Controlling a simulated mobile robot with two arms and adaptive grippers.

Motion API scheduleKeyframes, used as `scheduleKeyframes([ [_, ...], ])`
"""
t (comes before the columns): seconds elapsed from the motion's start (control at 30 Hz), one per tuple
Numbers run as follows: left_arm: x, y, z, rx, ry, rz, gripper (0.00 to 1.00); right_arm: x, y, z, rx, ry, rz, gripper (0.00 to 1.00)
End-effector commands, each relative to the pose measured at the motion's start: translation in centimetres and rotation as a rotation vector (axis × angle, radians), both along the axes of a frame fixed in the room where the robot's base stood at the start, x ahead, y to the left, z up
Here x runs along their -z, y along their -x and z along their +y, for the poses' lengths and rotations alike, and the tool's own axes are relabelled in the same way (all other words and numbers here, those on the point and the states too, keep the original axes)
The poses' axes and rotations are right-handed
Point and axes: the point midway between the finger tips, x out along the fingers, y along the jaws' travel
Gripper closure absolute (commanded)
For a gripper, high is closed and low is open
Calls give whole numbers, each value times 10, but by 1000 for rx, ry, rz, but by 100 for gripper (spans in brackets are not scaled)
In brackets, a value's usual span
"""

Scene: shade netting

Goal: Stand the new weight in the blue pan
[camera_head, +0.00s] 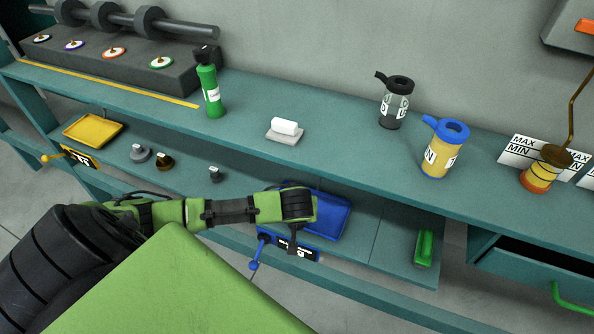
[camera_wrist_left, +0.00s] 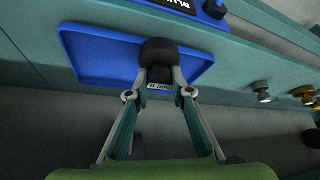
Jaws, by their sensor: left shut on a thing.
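The blue pan (camera_head: 330,222) is a shallow tray on the lower shelf, partly hidden by my left arm in the head view. In the left wrist view the blue pan (camera_wrist_left: 105,55) lies beyond the fingers. My left gripper (camera_wrist_left: 160,76) is shut on a black weight (camera_wrist_left: 158,52) with a small pale label, which appears over the pan's edge. I cannot tell whether the weight touches the pan. In the head view the left gripper (camera_head: 293,238) points down by the pan's near side, and the weight is not clear there. My right gripper is not in view.
A blue lever (camera_head: 254,264) sits at the shelf front. Small weights (camera_head: 164,162) and a yellow pan (camera_head: 93,131) stand to the left. A green block (camera_head: 424,248) lies right. Above, the upper shelf holds a green bottle (camera_head: 210,92) and a yellow jug (camera_head: 440,155).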

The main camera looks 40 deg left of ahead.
Motion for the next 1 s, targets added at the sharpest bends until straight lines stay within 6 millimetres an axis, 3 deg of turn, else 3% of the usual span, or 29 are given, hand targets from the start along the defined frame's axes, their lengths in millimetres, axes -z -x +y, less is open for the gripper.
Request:
scheduleKeyframes([
  [0.37, -3, -40, 29, -3, -1, -5, 100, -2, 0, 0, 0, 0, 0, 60],
  [0.5, 12, -37, 27, 0, 0, -1, 100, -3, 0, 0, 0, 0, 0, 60],
  [0.87, 16, -37, 27, 0, 1, -2, 100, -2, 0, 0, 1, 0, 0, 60],
  [0.9, 18, -36, 27, 0, 1, 1, 77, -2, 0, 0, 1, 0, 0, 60],
  [0.97, 17, -36, 27, 0, 1, 1, 62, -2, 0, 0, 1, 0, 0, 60],
  [1.0, 17, -36, 27, 0, 1, 1, 62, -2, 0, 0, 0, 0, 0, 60],
])
